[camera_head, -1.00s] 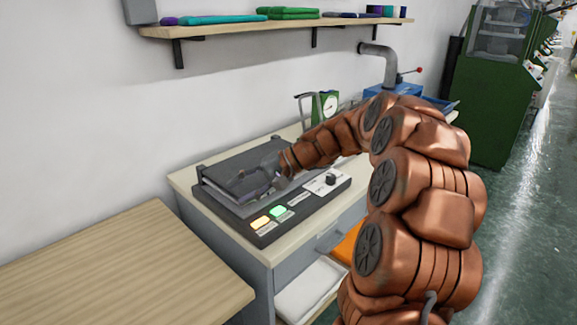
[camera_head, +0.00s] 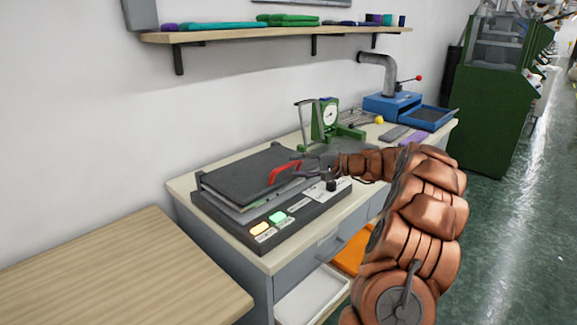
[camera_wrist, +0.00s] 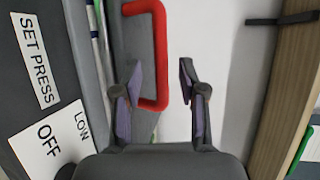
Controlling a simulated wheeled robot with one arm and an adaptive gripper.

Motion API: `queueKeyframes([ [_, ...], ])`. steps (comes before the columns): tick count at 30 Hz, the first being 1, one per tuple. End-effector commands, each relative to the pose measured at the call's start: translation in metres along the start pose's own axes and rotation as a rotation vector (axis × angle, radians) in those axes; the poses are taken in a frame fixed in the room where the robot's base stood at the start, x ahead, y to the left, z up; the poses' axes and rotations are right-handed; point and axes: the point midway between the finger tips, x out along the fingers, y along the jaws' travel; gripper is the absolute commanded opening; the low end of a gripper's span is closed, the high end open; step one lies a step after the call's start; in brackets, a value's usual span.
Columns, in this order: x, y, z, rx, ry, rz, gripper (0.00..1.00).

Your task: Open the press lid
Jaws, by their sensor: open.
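The press (camera_head: 312,212) sits on the bench, with a dark flat lid (camera_head: 245,172) on its base. A pale layer shows along the lid's front edge; I cannot tell whether the lid is slightly raised. A red handle (camera_head: 285,171) is on the lid's right side. In the wrist view the red handle (camera_wrist: 161,45) reaches between the fingertips, its long bar nearer the left finger. My gripper (camera_wrist: 160,68) is open and holds nothing. In the head view my gripper (camera_head: 306,161) is right beside the handle; contact cannot be told.
Lit yellow (camera_head: 260,229) and green (camera_head: 278,217) buttons and a black knob (camera_head: 331,185) are on the press front. A green gauge stand (camera_head: 326,118) and a blue machine (camera_head: 392,104) stand behind. A wall shelf (camera_head: 275,32) hangs above. A wooden table (camera_head: 120,270) is at left.

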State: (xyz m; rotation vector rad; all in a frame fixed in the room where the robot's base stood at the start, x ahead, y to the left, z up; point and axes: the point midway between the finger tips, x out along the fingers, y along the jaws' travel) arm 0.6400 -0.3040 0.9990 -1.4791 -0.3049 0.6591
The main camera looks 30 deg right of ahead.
Motion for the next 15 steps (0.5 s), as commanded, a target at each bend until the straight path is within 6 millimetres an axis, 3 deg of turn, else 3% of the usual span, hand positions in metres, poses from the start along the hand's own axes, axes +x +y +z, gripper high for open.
queueKeyframes([
  [7, 0.029, -0.001, 0.001, -0.001, -0.003, 0.001, 0.41],
  [15, 0.037, -0.001, 0.001, -0.002, -0.002, 0.0, 0.41],
])
